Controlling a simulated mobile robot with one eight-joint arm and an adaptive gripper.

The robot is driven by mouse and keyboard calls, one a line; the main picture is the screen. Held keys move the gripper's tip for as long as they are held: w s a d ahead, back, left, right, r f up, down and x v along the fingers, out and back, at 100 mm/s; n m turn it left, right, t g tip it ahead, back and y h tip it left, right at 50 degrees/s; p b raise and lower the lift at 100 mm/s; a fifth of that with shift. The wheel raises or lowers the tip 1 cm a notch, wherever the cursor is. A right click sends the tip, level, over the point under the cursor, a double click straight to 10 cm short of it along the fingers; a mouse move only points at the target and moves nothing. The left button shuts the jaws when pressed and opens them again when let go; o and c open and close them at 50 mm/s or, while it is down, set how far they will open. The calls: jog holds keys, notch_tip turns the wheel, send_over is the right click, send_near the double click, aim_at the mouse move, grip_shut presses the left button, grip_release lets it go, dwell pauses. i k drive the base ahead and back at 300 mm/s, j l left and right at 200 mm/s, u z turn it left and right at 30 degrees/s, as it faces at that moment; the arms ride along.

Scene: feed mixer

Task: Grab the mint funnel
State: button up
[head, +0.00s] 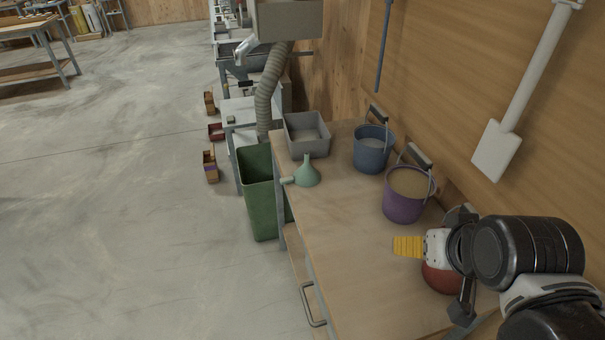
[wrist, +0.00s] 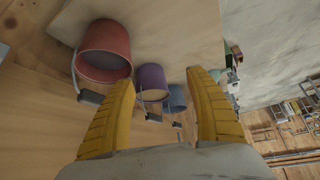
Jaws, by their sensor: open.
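The mint funnel (head: 307,174) stands wide end down on the wooden workbench (head: 345,240), near its left edge, with a side handle or tab pointing left. My gripper (head: 408,246) is over the near right part of the bench, beside the red bucket and well apart from the funnel. In the wrist view my gripper's yellow fingers (wrist: 158,78) are spread apart with nothing held between them.
A purple bucket (head: 405,197), a blue bucket (head: 372,150) and a partly hidden red bucket (head: 437,277) line the wall side. A grey bin (head: 307,136) stands behind the funnel. A green bin (head: 258,190) is on the floor. The bench's left middle is clear.

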aim_at(305, 176)
jog(key=j+z, duration=0.1)
jog(key=j, duration=0.45)
jog(key=k+j+z, duration=0.15)
jog(key=j, duration=0.4)
jog(key=k+j+z, duration=0.1)
jog(key=j, duration=0.5)
jog(key=i+j+z, duration=0.1)
jog(key=j, duration=0.2)
jog(key=j+z, duration=0.1)
jog(key=j, duration=0.2)
jog(key=i, duration=0.05)
